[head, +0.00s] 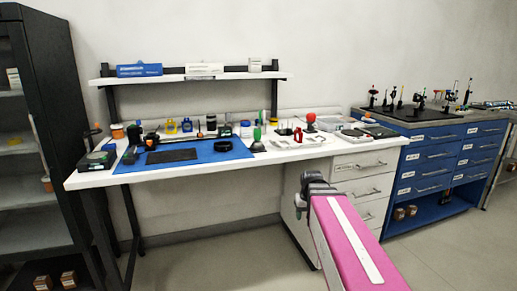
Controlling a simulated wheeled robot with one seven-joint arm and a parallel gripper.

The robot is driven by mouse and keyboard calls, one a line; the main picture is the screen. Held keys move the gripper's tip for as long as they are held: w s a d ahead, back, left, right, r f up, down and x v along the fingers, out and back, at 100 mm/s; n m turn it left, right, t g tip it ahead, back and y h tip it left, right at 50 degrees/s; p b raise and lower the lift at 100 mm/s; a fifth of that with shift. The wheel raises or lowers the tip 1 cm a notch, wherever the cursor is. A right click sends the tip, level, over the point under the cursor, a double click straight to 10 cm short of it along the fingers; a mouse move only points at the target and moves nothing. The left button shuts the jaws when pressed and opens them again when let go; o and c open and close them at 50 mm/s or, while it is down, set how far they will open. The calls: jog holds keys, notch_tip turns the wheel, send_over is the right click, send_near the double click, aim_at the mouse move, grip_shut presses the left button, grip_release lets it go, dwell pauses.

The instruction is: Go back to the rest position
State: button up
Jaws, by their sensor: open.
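My pink arm with a white stripe comes in from the lower right. My gripper (309,190), dark grey, is at its far end, in front of the white drawer cabinet under the bench. It is open, and I see nothing held in it. It appears lower than the bench top and apart from it, though its fingers are small and partly hidden.
The white bench (95,181) carries a blue mat (222,151), bottles, a red-topped item (310,119) and small tools. A shelf (185,77) stands behind. A dark cabinet (50,110) is left, a blue drawer unit (425,155) right. The floor in front is clear.

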jog(key=s+f+m+g, duration=0.1)
jog(key=s+f, duration=0.8)
jog(key=f, duration=0.3)
jog(key=shift+s+f, duration=0.15)
jog(key=shift+f, duration=0.05)
